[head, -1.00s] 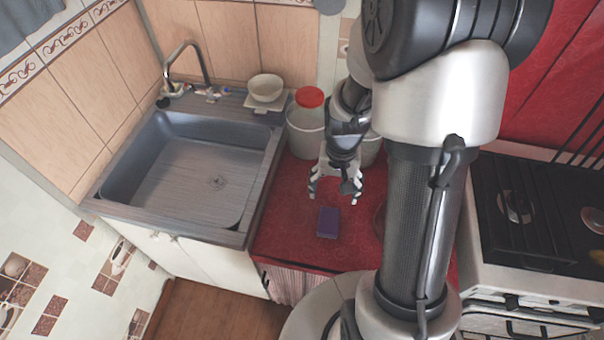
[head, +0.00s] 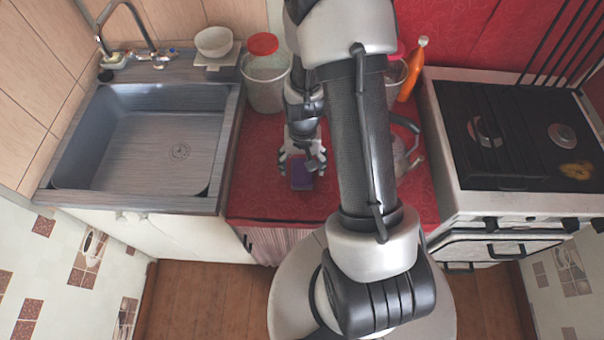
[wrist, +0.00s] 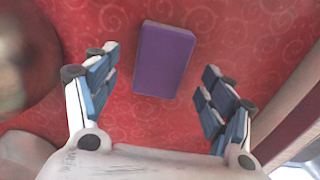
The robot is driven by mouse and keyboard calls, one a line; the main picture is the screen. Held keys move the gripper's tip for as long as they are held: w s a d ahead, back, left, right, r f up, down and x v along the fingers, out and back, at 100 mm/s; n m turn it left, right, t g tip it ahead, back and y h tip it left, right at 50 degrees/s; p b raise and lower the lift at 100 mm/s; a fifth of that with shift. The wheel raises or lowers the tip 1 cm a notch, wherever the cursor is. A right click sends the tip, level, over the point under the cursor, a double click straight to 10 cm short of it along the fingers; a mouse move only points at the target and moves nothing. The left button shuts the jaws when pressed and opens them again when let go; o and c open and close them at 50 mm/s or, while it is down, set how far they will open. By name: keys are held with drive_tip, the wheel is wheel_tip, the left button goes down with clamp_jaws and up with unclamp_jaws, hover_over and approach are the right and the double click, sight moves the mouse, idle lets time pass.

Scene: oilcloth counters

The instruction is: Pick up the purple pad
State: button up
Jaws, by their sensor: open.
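The purple pad (head: 302,183) lies on the red patterned counter (head: 262,205), near its front edge. In the wrist view the pad (wrist: 164,60) lies flat, slightly tilted in the picture, beyond the fingertips and roughly in line with the gap between them. My gripper (head: 302,166) is above the pad in the head view and covers part of its far side. The wrist view shows my gripper (wrist: 162,62) with its fingers spread wide and nothing between them touching. The exact height above the pad is hard to tell.
A sink (head: 150,150) is on the left and a stove (head: 520,140) on the right. A white bucket with a red lid (head: 264,80) stands behind. An orange bottle (head: 412,70) and a glass jug (head: 402,150) stand right of my arm. A blurred round object (wrist: 22,60) is at the left in the wrist view.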

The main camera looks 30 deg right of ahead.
sight(302, 171)
wheel_tip(302, 171, down, 4)
drive_tip(key=shift+w+f+b, duration=0.1)
drive_tip(key=shift+w+b, duration=0.05)
drive_tip(key=shift+b, duration=0.6)
drive_tip(key=c, duration=0.8)
